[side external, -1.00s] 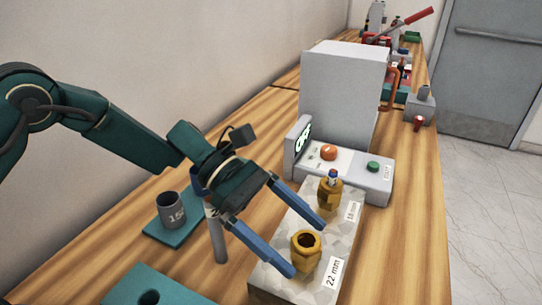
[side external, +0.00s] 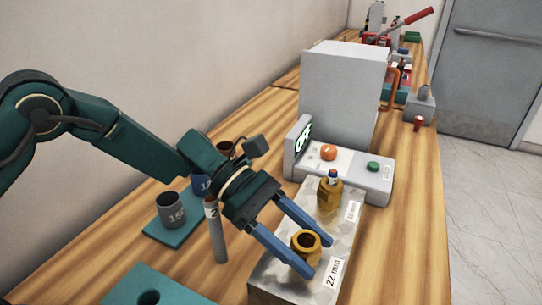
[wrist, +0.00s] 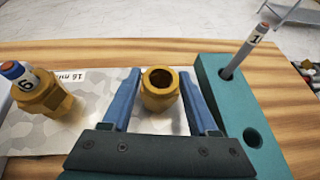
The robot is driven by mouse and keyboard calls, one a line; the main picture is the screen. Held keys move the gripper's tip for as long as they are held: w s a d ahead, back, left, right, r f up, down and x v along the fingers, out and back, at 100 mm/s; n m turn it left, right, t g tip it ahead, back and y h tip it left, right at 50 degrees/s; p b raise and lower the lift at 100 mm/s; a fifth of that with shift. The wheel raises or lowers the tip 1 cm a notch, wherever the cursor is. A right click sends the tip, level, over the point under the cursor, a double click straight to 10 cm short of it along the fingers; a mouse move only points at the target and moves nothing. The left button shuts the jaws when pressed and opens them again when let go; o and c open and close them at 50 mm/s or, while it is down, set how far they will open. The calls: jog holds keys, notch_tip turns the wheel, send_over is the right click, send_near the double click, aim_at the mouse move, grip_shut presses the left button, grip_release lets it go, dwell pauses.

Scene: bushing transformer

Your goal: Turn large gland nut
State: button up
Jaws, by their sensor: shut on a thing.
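The large gland nut (side external: 304,246) is a brass, open-topped fitting beside the "22 mm" label on the speckled grey block (side external: 283,290). My gripper (side external: 318,261) is shut on this nut, one blue finger on each side. In the wrist view the nut (wrist: 160,90) stands upright between the fingers, with its round dark opening facing up. Its lower part is partly hidden by my gripper.
A marked rod (side external: 217,235) and a grey cup (side external: 171,210) are to the left.

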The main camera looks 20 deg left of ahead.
jog(key=shift+m+g, duration=1.1)
jog(key=shift+g, duration=0.1)
jog(key=shift+w+d+r+m+g+y, duration=0.1)
jog(key=shift+m+g+y, duration=0.4)
jog(key=shift+m+g, duration=0.4)
jog(key=shift+y, duration=0.3)
jog(key=o, duration=1.5)
jog(key=shift+o, duration=0.2)
